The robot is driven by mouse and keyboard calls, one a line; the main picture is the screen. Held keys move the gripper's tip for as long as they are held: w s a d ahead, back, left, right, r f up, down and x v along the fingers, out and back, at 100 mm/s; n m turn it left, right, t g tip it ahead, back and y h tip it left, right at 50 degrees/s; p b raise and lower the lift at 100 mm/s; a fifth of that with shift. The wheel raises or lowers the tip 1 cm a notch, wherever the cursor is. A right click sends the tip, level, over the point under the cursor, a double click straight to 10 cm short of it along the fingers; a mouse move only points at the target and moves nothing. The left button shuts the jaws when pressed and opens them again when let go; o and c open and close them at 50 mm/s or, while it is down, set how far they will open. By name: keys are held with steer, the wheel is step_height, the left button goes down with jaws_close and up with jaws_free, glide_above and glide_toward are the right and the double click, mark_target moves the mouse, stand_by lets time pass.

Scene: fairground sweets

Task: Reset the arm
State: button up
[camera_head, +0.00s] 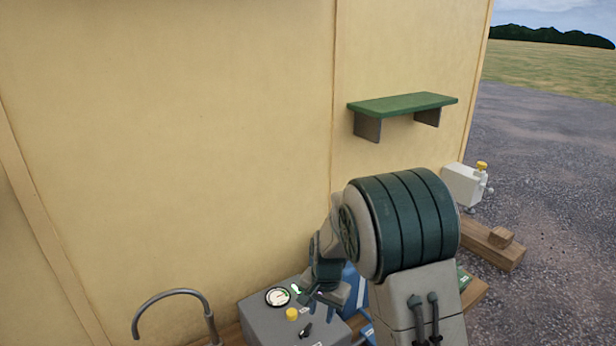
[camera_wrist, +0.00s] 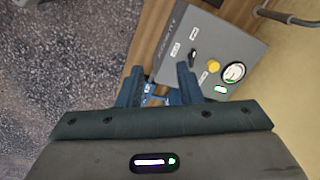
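My arm reaches down over a wooden counter beside a cream wall in the head view, its big dark-green joint in the foreground. My gripper (camera_head: 326,300) is small and partly hidden there, beside a grey control box. In the wrist view my gripper (camera_wrist: 158,80) has its two dark fingers spread apart, with nothing held between them. The grey control box (camera_head: 262,318) carries a dial gauge (camera_head: 278,296), a yellow knob (camera_head: 292,314) and a black switch (camera_head: 305,330). The box also shows beyond the fingers in the wrist view (camera_wrist: 210,38).
A green shelf (camera_head: 403,103) is fixed to the wall, bare on top. A curved metal spout (camera_head: 178,293) stands left of the box. A white device with a yellow knob (camera_head: 463,184) sits at the right. Blue things, partly hidden, lie near my gripper. Gravel lies beyond the counter.

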steer(key=s+d+r+n+t+p, duration=0.1)
steer(key=s+d+r+p, duration=0.25)
steer(key=r, duration=0.75)
steer(key=s+d+r+n+p, duration=0.25)
steer(key=s+r+p, duration=0.25)
steer(key=r, duration=0.6)
steer(key=s+d+r+n+p, duration=0.1)
steer(key=s+d+r+p, duration=0.1)
steer(key=s+r+p, duration=0.3)
steer(key=s+d+r+n+t+p, duration=0.1)
steer(key=s+d+r+p, duration=0.2)
steer(key=s+r, duration=0.6)
steer(key=shift+d+r+h+p, duration=0.15)
steer(key=shift+d+h+p, duration=0.2)
steer(key=shift+p, duration=0.6)
